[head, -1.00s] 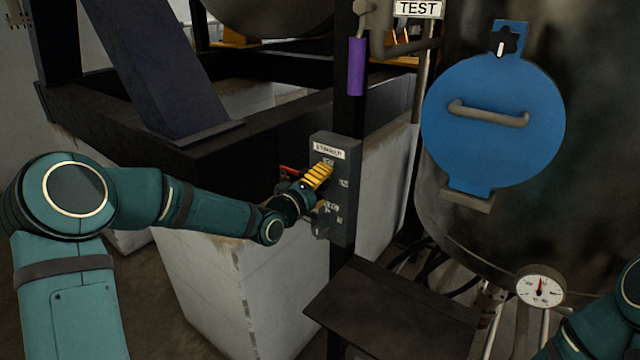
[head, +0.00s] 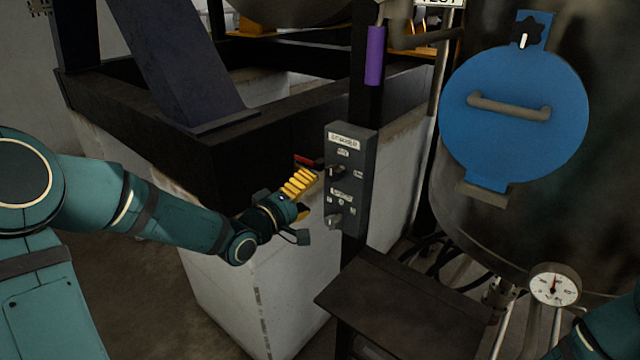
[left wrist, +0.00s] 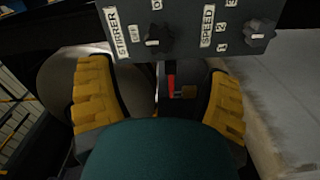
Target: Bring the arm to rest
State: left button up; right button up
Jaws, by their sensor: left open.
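My left gripper (head: 302,190) has yellow ribbed fingers and is just left of the grey control box (head: 357,165) in the head view, apart from its face. In the left wrist view the gripper (left wrist: 160,78) is open with its fingers spread and nothing between them. The box (left wrist: 183,50) is at the top there, with a STIRRER knob (left wrist: 158,38) and a SPEED knob (left wrist: 259,29). In the head view the upper knob (head: 335,171) and lower knob (head: 333,220) stand clear of the fingers. My right gripper is out of view.
A red-handled part (head: 306,161) shows behind the gripper. A dark shelf (head: 400,300) juts out below the box. The large tank with a blue round hatch (head: 515,120) and a gauge (head: 554,285) stands right. A pale block (head: 240,300) lies below the left arm.

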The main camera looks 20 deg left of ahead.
pick_arm(q)
jog(key=shift+v, duration=0.8)
jog(key=s+d+f+m+g+y, duration=0.1)
jog(key=s+d+f+m+g, duration=0.2)
jog(key=f, duration=0.8)
jog(key=s+d+f+g, duration=0.35)
jog(key=d+f, duration=0.25)
jog(key=f, duration=0.5)
jog(key=s+d+f+m+g, duration=0.2)
jog(key=s+f+m+g, duration=0.1)
jog(key=s+f, duration=0.4)
jog(key=s+d+f+m+g+y, duration=0.1)
jog(key=s+d+f+m+g, duration=0.2)
jog(key=s+f+g, duration=0.3)
jog(key=s, duration=0.3)
jog(key=shift+s+f+m, duration=0.3)
jog(key=shift+f, duration=0.1)
